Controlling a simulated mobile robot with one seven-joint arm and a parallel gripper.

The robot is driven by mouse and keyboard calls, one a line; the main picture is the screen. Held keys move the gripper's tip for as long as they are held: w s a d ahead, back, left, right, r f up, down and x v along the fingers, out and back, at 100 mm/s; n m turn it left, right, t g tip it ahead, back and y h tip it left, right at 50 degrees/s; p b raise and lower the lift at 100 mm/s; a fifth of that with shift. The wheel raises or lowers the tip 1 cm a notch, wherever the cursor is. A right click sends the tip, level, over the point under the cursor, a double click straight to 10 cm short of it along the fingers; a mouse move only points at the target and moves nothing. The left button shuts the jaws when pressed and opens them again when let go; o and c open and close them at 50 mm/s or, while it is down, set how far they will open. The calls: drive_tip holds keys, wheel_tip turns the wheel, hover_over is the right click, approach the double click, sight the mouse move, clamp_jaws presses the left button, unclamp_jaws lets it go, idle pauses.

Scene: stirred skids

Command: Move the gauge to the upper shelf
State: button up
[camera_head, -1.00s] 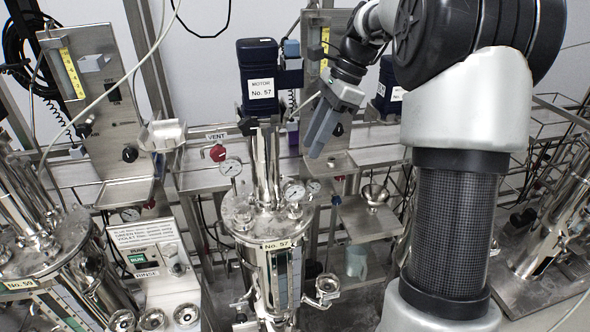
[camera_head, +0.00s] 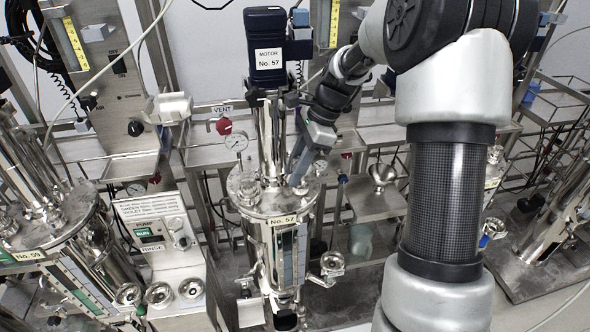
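A round white-faced gauge (camera_head: 237,141) stands on a thin stem above the left of the steel vessel labelled No. 57 (camera_head: 272,203). My gripper (camera_head: 299,178) points down at the right side of this vessel's lid, right of the central column. Its grey fingers cover the lid fittings there, and no dial shows clearly behind them. I cannot tell whether the fingers are apart or touch anything. A steel shelf (camera_head: 205,154) runs behind the vessel, and a smaller shelf (camera_head: 372,203) is lower at the right. Which is the upper shelf is not clear.
The No. 57 motor (camera_head: 267,50) and its column stand beside my gripper. The red VENT valve (camera_head: 224,127) is behind. A steel funnel (camera_head: 382,175) sits on the lower right shelf. The No. 59 vessel (camera_head: 55,228) and a control box (camera_head: 152,232) stand left.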

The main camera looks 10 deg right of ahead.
clamp_jaws()
drive_tip(key=shift+r+p, duration=0.4)
drive_tip(key=shift+p, duration=0.1)
drive_tip(key=shift+r, duration=0.2)
idle(0.5)
wheel_tip(320, 180, up, 6)
drive_tip(key=p, duration=0.6)
drive_tip(key=shift+f, duration=0.1)
